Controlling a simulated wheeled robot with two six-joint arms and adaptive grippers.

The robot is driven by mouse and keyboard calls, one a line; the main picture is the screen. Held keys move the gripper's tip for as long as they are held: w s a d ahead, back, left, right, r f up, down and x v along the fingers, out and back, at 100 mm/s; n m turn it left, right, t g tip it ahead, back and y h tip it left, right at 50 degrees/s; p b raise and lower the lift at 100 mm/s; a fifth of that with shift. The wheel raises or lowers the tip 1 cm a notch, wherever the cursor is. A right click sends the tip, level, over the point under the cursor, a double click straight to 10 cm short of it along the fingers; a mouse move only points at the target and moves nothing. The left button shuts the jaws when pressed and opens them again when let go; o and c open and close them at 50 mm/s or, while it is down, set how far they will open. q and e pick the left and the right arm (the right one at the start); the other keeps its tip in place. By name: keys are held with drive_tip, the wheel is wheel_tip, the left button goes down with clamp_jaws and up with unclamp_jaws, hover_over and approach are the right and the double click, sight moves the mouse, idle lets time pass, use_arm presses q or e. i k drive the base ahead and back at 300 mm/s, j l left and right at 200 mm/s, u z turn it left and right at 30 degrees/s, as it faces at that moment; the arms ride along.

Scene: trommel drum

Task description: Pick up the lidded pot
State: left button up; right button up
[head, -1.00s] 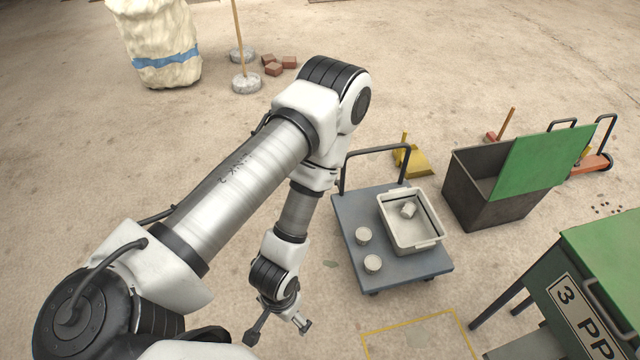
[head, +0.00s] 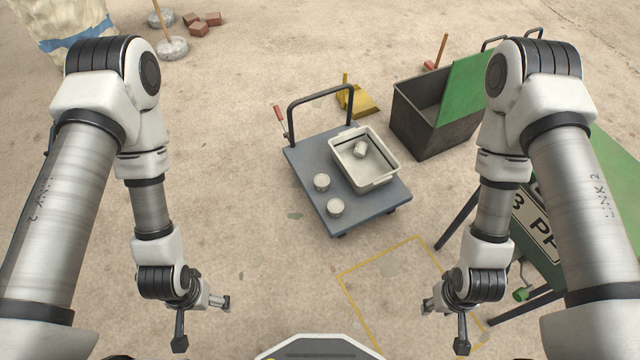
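Two small pale round pots stand on a grey flatbed cart (head: 308,160): one upper pot (head: 321,183) and one lower pot (head: 335,207). Another pale pot (head: 361,148) lies tilted inside the white tray (head: 393,178) on the cart. They are too small to tell which has a lid. My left gripper (head: 201,323) is open and empty, nearer than the cart and to its lower left. My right gripper (head: 446,325) is open and empty, to the lower right of the cart. Both are well apart from the pots.
A dark bin (head: 432,130) with a green lid stands right of the cart, near a yellow scoop (head: 356,101). A yellow floor outline (head: 377,257) lies on open floor before the cart.

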sight(321, 181)
drive_tip(key=i+l+z, duration=0.1)
drive_tip(key=i, duration=0.45)
drive_tip(key=i+l+z, duration=0.1)
drive_tip(key=i+l, duration=0.15)
drive_tip(key=i, duration=0.3)
